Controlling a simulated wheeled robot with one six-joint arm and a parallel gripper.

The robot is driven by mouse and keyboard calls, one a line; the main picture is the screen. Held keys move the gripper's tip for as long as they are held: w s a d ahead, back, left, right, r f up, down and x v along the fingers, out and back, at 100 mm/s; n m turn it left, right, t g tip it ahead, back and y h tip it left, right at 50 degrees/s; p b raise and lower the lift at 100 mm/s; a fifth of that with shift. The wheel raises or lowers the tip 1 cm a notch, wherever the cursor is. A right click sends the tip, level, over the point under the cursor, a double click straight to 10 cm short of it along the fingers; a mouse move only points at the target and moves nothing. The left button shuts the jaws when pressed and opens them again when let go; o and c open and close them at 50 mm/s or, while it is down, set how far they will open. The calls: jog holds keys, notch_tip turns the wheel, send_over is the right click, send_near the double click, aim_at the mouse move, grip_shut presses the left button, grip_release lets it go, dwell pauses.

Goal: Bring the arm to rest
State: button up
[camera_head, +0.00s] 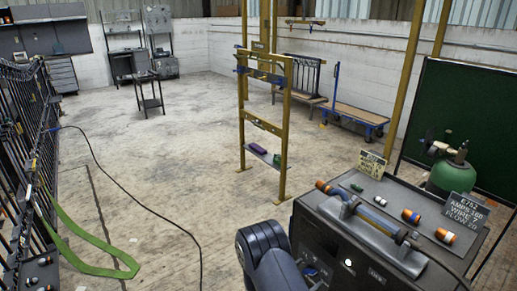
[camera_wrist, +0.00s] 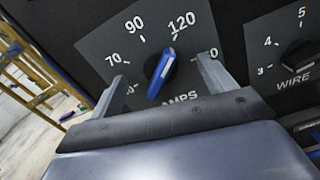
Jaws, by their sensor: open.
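My gripper (camera_wrist: 162,66) is open in the wrist view, with one finger on each side of a blue pointer knob (camera_wrist: 161,73). The knob sits on the AMPS dial (camera_wrist: 112,48) of a dark panel, and its upper end points close to the 120 mark. I cannot tell whether either finger touches the knob. In the head view my dark arm reaches from the bottom edge toward the machine cabinet (camera_head: 335,238). My gripper is not clearly visible there.
A WIRE dial (camera_wrist: 298,55) is right of the AMPS dial. Several orange-ended cylinders and a sign (camera_head: 460,209) with writing are on the cabinet top. A green gas cylinder (camera_head: 450,176) stands behind. A yellow frame (camera_head: 263,126) stands mid-room.

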jog(key=b+v, duration=0.2)
jog(key=v, duration=0.8)
jog(key=shift+s+a, duration=0.2)
jog(key=shift+a, duration=0.15)
jog(key=shift+d, duration=0.1)
